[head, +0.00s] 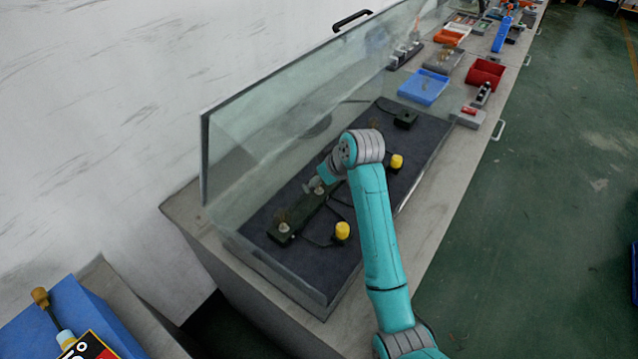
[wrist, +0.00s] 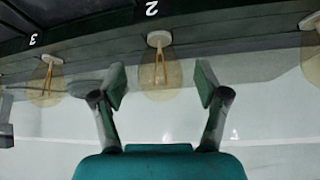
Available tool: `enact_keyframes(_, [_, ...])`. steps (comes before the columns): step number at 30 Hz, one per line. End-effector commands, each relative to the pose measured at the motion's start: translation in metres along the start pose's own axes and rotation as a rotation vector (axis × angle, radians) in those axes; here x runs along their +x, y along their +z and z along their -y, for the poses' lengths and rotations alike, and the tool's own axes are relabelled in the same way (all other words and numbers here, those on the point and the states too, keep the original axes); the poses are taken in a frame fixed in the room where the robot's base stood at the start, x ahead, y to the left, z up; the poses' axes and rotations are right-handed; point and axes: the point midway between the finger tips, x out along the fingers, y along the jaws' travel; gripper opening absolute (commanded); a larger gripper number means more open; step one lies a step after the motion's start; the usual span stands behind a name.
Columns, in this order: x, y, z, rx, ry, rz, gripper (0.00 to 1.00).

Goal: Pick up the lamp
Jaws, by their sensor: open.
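In the wrist view a clear amber lamp (wrist: 160,75) hangs from a white socket under the number 2, between my fingers in the picture. My gripper (wrist: 160,85) is open, with one finger on each side of this lamp and no visible contact. Another lamp (wrist: 46,85) shows at the left by the number 3, and part of a third lamp (wrist: 312,62) at the right edge. In the head view a lamp (head: 284,227) stands on the near end of the dark green fixture (head: 300,212); my arm hides part of the fixture and my fingertips.
A glass guard (head: 280,120) stands along the back and around the dark mat (head: 330,268). Yellow buttons (head: 342,231) and (head: 396,161) stand on the mat's right side, with cables. A blue tray (head: 424,87) and a red bin (head: 485,73) are farther along the bench.

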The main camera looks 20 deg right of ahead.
Motion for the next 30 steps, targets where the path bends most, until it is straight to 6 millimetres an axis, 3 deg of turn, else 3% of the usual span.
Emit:
enact_keyframes(9, [0.0057, 0.0, 0.0003, 0.0, 0.0, 0.0, 0.74])
enact_keyframes(16, [0.0054, 0.0001, 0.0002, 0.0, 0.0, 0.0, 0.17])
enact_keyframes(30, [0.0034, -0.0048, 0.0004, 0.0, 0.0, 0.0, 0.16])
